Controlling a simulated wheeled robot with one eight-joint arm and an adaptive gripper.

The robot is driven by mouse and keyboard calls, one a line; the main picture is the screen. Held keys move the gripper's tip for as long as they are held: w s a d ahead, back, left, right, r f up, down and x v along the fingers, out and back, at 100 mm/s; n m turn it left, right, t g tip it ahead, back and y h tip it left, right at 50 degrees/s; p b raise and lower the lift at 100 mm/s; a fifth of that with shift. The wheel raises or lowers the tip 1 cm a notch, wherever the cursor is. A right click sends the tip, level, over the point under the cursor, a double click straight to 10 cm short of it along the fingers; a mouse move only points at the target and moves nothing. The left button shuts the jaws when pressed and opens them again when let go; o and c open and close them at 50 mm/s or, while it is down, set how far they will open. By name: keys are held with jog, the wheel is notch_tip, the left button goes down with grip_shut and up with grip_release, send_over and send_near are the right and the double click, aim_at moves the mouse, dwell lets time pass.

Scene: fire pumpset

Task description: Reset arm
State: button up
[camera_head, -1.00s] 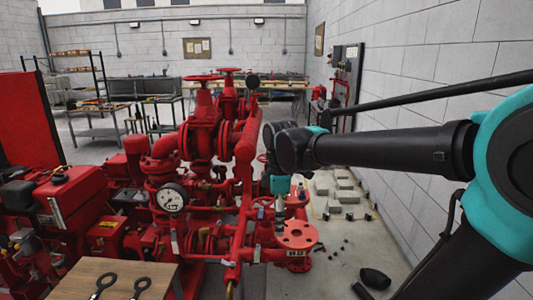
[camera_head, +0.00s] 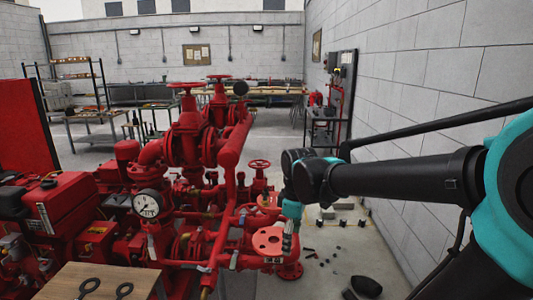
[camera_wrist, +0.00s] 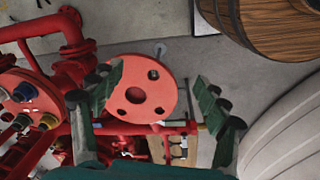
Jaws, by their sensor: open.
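My gripper (camera_wrist: 160,112) is open in the wrist view, its two dark green fingers spread apart with nothing between them. Beyond the fingers is a round red flange (camera_wrist: 137,90) with bolt holes. In the head view, my gripper (camera_head: 287,240) points down at the end of my black and teal arm, close to the right side of the red flange (camera_head: 268,241). I cannot tell whether it touches the flange. The red fire pumpset (camera_head: 185,190), with its pipes, handwheels and white gauge (camera_head: 147,204), fills the left and middle.
A grey block wall (camera_head: 430,100) runs along the right. A wooden table (camera_head: 105,283) with two black-handled tools stands at the front left. A wooden barrel (camera_wrist: 265,25) shows in the wrist view. Small dark pieces lie on the floor (camera_head: 330,258). Workbenches stand at the back.

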jog(key=s+d+f+m+t, duration=0.3)
jog(key=s+d+f+m, duration=0.2)
jog(key=d+f+m, duration=0.6)
jog(key=f+m, duration=0.1)
jog(key=m, duration=0.1)
jog(key=shift+s+d+f+m, duration=0.15)
jog(key=shift+s+d+m, duration=0.2)
jog(key=shift+s+m, duration=0.05)
